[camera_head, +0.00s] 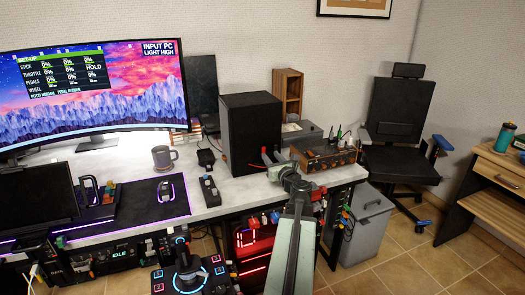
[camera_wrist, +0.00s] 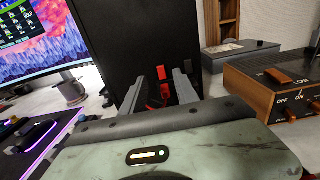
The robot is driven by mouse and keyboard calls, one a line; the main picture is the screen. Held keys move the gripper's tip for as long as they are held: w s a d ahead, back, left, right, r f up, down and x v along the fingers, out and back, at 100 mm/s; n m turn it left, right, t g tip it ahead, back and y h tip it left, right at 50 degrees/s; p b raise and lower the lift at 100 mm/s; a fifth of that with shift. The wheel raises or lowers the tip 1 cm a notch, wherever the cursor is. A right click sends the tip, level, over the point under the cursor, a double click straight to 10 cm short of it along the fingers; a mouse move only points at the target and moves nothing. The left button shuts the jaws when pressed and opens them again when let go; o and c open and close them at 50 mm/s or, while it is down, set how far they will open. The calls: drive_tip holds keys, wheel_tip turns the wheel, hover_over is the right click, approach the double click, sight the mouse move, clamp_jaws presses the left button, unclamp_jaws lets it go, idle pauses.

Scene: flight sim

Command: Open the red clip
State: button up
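My gripper (camera_wrist: 161,86) reaches over the desk's right part, in front of the black speaker. Its two grey fingers stand apart in the wrist view, with a dark gap between them. A small red piece (camera_wrist: 164,92), which looks like the red clip, shows in that gap beside the left finger. I cannot tell whether it touches a finger. In the head view, red (camera_head: 265,158) shows at my gripper (camera_head: 275,165). The clip's full shape and its opening are hidden by the fingers and the dark background.
The black speaker (camera_head: 250,132) stands right behind my gripper. A wooden control box (camera_head: 322,152) with switches is close on the right. A grey mug (camera_head: 164,157) and a black mouse mat (camera_head: 130,208) lie left. A black chair (camera_head: 397,125) stands beyond the desk's right end.

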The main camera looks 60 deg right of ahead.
sight(263, 150)
drive_tip(key=x, duration=0.6)
drive_tip(key=shift+w+d, duration=0.25)
clamp_jaws()
drive_tip(key=b, duration=0.2)
drive_tip(key=f+t+b, duration=0.1)
drive_tip(key=b, duration=0.1)
drive_tip(key=shift+s+a+f+h, duration=0.1)
drive_tip(key=shift+a+f+h, duration=0.05)
drive_tip(key=shift+f+h, duration=0.15)
drive_tip(key=t+h+b, duration=0.1)
drive_tip(key=b, duration=0.3)
drive_tip(key=shift+s+a+f, duration=0.15)
drive_tip(key=shift+f, duration=0.05)
drive_tip(key=shift+s+r+t+h+b, duration=0.15)
drive_tip(key=shift+t+h+b, duration=0.35)
drive_tip(key=shift+b, duration=0.55)
drive_tip(key=shift+a+r+t, duration=0.1)
drive_tip(key=shift+r+t, duration=0.2)
unclamp_jaws()
